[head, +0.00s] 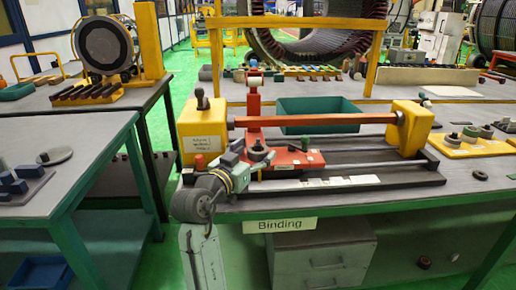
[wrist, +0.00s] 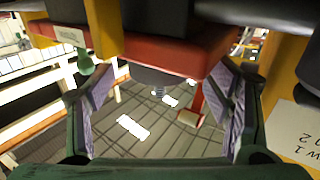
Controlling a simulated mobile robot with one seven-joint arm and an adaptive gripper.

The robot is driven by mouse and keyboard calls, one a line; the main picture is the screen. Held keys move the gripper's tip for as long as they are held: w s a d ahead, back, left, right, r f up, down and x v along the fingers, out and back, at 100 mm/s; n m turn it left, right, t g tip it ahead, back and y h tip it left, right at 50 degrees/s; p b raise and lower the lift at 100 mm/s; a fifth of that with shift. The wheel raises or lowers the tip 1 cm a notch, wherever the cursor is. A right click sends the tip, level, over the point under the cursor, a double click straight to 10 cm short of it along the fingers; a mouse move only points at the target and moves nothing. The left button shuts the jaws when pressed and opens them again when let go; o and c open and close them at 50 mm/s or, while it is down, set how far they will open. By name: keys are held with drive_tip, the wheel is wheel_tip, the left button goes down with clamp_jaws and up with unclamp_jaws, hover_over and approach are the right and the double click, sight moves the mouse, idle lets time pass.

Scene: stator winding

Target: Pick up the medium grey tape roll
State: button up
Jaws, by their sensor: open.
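Several small tape rolls sit on a yellow board (head: 482,149) at the right of the bench. A greyish roll (head: 470,132) stands among them, but I cannot tell which is the medium one. A dark roll (head: 480,175) lies on the bench top in front of the board. My gripper (head: 243,160) is over the left front of the binding fixture, far left of these rolls. In the wrist view my gripper (wrist: 163,78) is open, its purple-padded fingers spread wide. I see no roll clearly between them.
The binding fixture has a red bar (head: 315,119) between a left yellow block (head: 203,133) and a right yellow block (head: 409,127). A green bin (head: 320,108) is behind. A red beam (wrist: 180,48) is close in the wrist view. A small dark object (head: 425,262) is under the bench.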

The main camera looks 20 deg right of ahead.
drive_tip(key=shift+w+d, duration=0.15)
drive_tip(key=shift+c, duration=0.4)
drive_tip(key=c, duration=1.2)
drive_tip(key=shift+o, duration=0.2)
drive_tip(key=shift+r, duration=0.1)
